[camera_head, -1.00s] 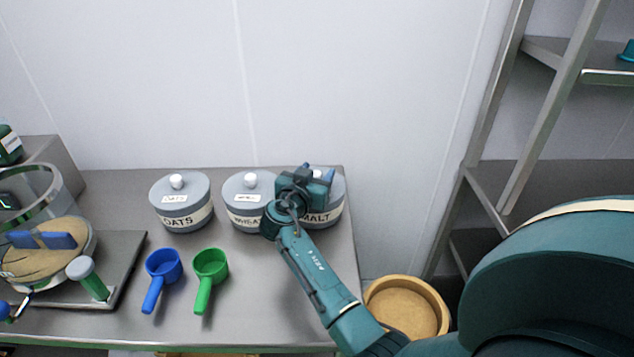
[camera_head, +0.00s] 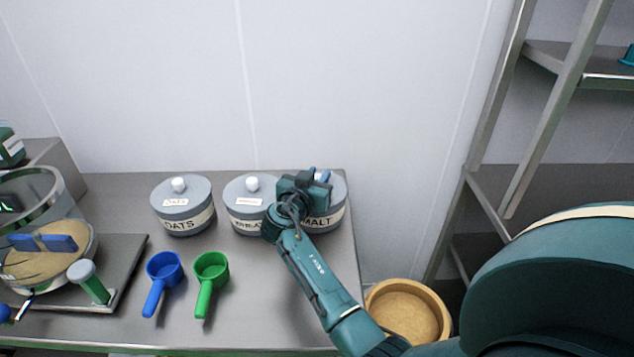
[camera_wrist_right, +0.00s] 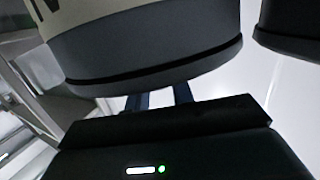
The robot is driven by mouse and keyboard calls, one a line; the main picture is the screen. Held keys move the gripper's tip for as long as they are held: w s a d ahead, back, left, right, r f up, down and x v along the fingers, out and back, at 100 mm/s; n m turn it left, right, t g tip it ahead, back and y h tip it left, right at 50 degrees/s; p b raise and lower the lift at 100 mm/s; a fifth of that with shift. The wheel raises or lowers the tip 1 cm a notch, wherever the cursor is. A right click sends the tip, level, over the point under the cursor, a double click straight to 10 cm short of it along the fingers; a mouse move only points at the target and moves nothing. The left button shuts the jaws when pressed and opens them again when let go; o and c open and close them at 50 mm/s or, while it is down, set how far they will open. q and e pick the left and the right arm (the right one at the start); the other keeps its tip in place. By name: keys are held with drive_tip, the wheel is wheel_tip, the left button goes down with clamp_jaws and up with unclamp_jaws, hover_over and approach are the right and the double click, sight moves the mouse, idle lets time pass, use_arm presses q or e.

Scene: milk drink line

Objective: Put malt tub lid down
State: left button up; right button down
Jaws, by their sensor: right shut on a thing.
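The grey malt tub (camera_head: 328,219) with its cream MALT band stands at the right end of the row of tubs. My right gripper (camera_head: 319,176) is over its top, and the gripper and forearm cover much of the tub. My left gripper does not show.
The wheat tub (camera_head: 245,213) stands close left of the malt tub; the oats tub (camera_head: 183,213) is farther left. A blue scoop (camera_head: 164,268) and a green scoop (camera_head: 211,268) lie in front. A round tan container (camera_head: 408,309) is beyond the table's right edge.

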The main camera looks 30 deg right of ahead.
sight(318, 177)
wheel_tip(318, 177, up, 10)
drive_tip(key=shift+f+b, duration=0.1)
drive_tip(key=shift+b, duration=0.4)
drive_tip(key=shift+s+f, duration=0.25)
drive_tip(key=shift+s, duration=0.05)
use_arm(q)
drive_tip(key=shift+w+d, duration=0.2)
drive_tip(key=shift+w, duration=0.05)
use_arm(e)
drive_tip(key=s+a+f+n+t+y, duration=0.3)
drive_tip(key=s+a+n+y, duration=0.2)
drive_tip(key=s+a, duration=0.3)
drive_tip(key=s+a+f+n+t+y, duration=0.3)
drive_tip(key=s+a+n+y, duration=0.2)
drive_tip(key=s+a+y, duration=0.3)
drive_tip(key=shift+s+f+n+t, duration=0.3)
drive_tip(key=shift+s+n, duration=0.1)
drive_tip(key=shift+s, duration=0.5)
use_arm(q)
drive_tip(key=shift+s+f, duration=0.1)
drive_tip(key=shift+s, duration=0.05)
